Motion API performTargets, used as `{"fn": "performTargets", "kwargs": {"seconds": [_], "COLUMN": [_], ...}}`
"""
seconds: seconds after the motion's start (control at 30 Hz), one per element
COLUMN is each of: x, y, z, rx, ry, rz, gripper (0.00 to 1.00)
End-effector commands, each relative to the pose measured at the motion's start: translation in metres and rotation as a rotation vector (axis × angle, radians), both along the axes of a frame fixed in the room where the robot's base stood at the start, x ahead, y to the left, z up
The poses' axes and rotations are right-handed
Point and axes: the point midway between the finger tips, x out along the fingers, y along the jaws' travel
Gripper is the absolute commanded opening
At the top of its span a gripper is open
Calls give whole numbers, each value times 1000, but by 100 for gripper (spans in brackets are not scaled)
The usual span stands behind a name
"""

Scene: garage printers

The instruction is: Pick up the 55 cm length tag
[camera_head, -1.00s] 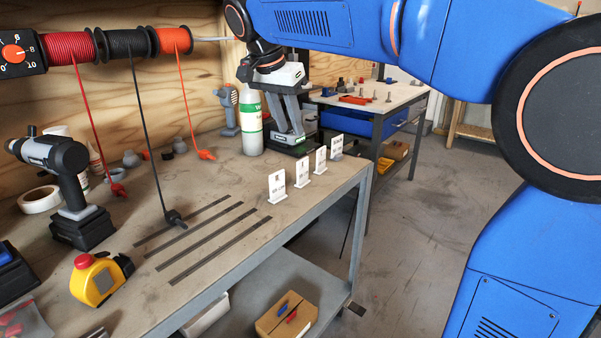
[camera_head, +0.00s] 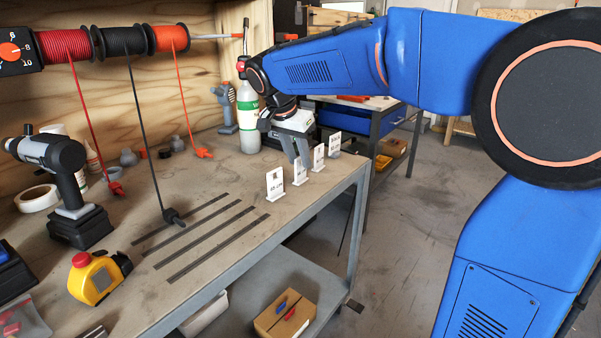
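Several small white tags stand upright in a row near the bench's right edge. The nearest tag (camera_head: 275,184) is in full view. The second tag (camera_head: 299,172), third tag (camera_head: 319,158) and farthest tag (camera_head: 335,145) stand behind it. Their print is too small to read, so I cannot tell which is 55 cm. My gripper (camera_head: 297,160) points down just above and behind the second tag, its fingers apart and nothing seen between them. Whether it touches that tag is unclear.
A white-and-green bottle (camera_head: 249,120) stands left of my gripper. Dark strips (camera_head: 205,240) lie on the bench (camera_head: 240,262). A yellow tape measure (camera_head: 96,277) and a drill (camera_head: 68,190) stand at left. Cords hang from spools (camera_head: 124,42).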

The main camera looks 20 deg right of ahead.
Motion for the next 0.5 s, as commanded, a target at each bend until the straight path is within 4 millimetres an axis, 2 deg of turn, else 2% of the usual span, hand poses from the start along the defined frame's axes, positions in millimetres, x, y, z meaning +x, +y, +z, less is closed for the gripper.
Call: {"fn": "performTargets", "kwargs": {"seconds": [0.3, 0.5], "x": [11, 13], "y": [-17, -19], "z": [-35, -42], "rx": [0, 0], "ry": [2, 0], "rz": [-1, 0], "gripper": [28, 28]}}
